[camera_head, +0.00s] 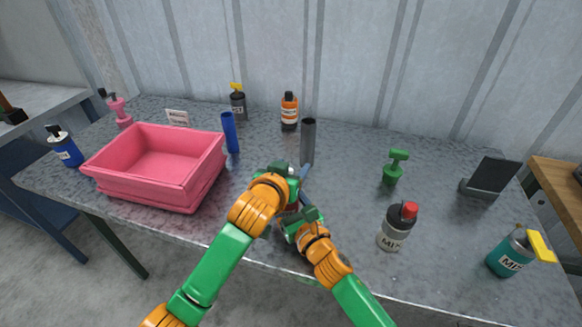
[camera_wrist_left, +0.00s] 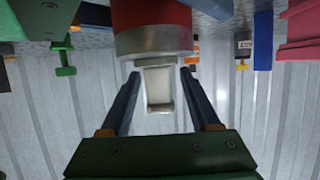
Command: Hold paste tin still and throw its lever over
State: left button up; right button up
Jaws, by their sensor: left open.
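The paste tin (camera_wrist_left: 152,38), with a red body and a silvery metal rim, is at the top of the left wrist view. Its pale grey lever (camera_wrist_left: 158,88) points down from the rim and lies between the two spread fingers of my left gripper (camera_wrist_left: 160,75), with gaps on both sides. In the head view my left gripper (camera_head: 301,184) is near the table's front middle. My right gripper (camera_head: 299,217) is close below it. The arms largely hide the tin there. The right fingertips are too covered to tell whether they grip the tin.
A pink crate (camera_head: 125,195) stands at left, with a blue tube (camera_head: 230,133) beside it. A grey tube (camera_head: 308,142) stands just behind my grippers. A red-capped bottle (camera_head: 393,236) and a green handled piece (camera_head: 394,168) are at right. The table's front edge is close.

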pick_arm(q)
grip_shut()
jog(key=shift+w+f+g+y, duration=0.1)
jog(key=shift+f+g+y, duration=0.2)
jog(key=shift+g, duration=0.45)
jog(key=shift+w+f+g+y, duration=0.1)
jog(key=shift+f+g+y, duration=0.15)
jog(key=shift+g, duration=0.5)
grip_release()
